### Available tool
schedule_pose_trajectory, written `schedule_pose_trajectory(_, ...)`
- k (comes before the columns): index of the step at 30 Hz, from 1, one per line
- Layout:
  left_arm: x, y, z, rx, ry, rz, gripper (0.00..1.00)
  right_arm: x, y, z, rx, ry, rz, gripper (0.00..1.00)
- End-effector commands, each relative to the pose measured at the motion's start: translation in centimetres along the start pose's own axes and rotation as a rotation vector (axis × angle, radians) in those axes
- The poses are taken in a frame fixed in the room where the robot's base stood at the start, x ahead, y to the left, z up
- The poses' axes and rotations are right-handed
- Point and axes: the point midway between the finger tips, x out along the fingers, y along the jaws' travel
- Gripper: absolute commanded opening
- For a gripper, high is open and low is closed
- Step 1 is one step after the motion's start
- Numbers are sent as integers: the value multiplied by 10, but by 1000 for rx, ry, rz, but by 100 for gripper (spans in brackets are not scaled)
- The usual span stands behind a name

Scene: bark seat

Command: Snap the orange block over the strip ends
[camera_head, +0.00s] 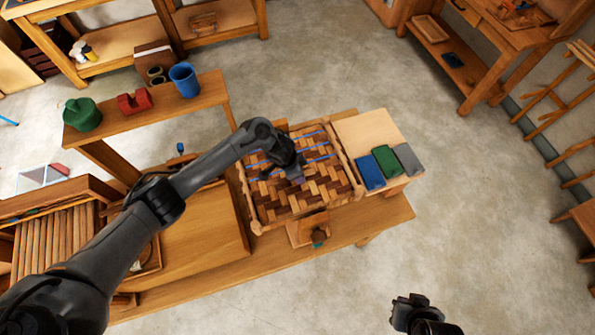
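A woven bark seat (300,203) in brown and tan strips sits in a wooden frame on the workbench, with thin blue strips (321,157) across it. My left gripper (290,172) is over the middle of the weave. A small greyish-purple piece (295,176) shows at its fingertips; I cannot tell whether it is held. No clearly orange block can be picked out; a red notched block (134,102) is on the raised shelf. My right gripper (408,311) is over the floor, away from the bench.
Blue, green and grey blocks (386,160) lie on a pale board right of the seat. A slatted wooden crate (52,240) is at left.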

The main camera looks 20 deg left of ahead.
Motion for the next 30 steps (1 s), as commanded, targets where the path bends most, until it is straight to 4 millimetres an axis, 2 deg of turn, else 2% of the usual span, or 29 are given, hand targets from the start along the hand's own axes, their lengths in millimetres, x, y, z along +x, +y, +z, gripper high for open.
schedule_pose_trajectory(11, 2, 0, 1, 0, -1, 0, 15, 0, -1, 0, 5, 1, -4, 0)
schedule_pose_trajectory(12, 2, 0, 1, 0, -1, 0, 47, 0, -1, 0, 5, 1, -4, 0)
schedule_pose_trajectory(17, 2, 0, 1, 0, -1, 0, 71, 0, -1, 0, 5, 1, -4, 0)
schedule_pose_trajectory(23, 2, 0, 1, 0, 0, 0, 74, 0, 0, 0, 2, 0, -1, 0)
schedule_pose_trajectory(28, 2, 0, 0, 0, 0, 0, 97, 0, 1, 0, -4, 0, 3, 0)
schedule_pose_trajectory(30, 2, 0, 0, 0, 0, 0, 99, 0, 1, 0, -5, 0, 4, 0)
